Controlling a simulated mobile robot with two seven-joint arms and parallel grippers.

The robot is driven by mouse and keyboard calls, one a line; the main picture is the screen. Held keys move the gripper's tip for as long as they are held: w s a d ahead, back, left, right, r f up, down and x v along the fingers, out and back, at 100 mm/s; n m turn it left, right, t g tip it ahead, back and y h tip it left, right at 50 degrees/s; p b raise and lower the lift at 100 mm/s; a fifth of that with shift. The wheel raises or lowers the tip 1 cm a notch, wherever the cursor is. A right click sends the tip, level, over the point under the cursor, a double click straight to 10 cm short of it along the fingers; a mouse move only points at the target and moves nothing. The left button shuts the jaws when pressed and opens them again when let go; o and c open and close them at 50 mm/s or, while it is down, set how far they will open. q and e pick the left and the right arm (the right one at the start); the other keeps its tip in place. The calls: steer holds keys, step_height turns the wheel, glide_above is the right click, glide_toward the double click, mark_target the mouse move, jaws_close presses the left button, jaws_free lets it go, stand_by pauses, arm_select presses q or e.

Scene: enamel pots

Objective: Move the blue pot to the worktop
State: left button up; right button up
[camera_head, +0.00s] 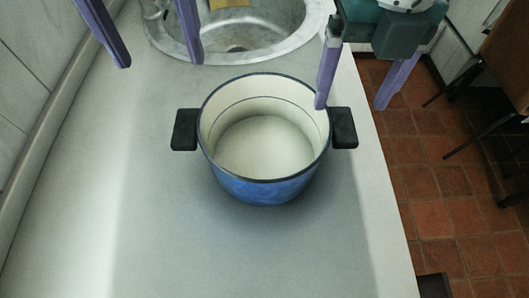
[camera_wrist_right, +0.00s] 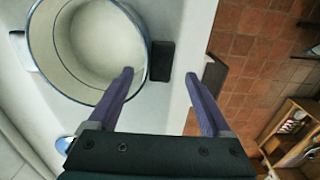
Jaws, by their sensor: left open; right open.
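The blue pot (camera_head: 262,188) stands upright on the pale grey worktop (camera_head: 160,240), in front of the sink. It is open, with a cream inside and a black handle on each side. My right gripper (camera_head: 350,107) is open; its fingers point down around the pot's right handle (camera_head: 344,128), the left finger over the rim. The right wrist view shows the pot (camera_wrist_right: 92,45) and the handle (camera_wrist_right: 161,60) between the open fingertips (camera_wrist_right: 160,74). My left gripper (camera_head: 160,63) is open and empty, beyond and left of the left handle (camera_head: 184,130), apart from it.
A round metal sink (camera_head: 270,45) lies behind the pot, with a yellow item (camera_head: 228,3) at it. A wall edges the worktop on the left. The right edge drops to a red tiled floor (camera_head: 430,190). The worktop's near part is clear.

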step_height(320, 180, up, 7)
steer(key=shift+s, duration=0.1)
stand_by(0.7)
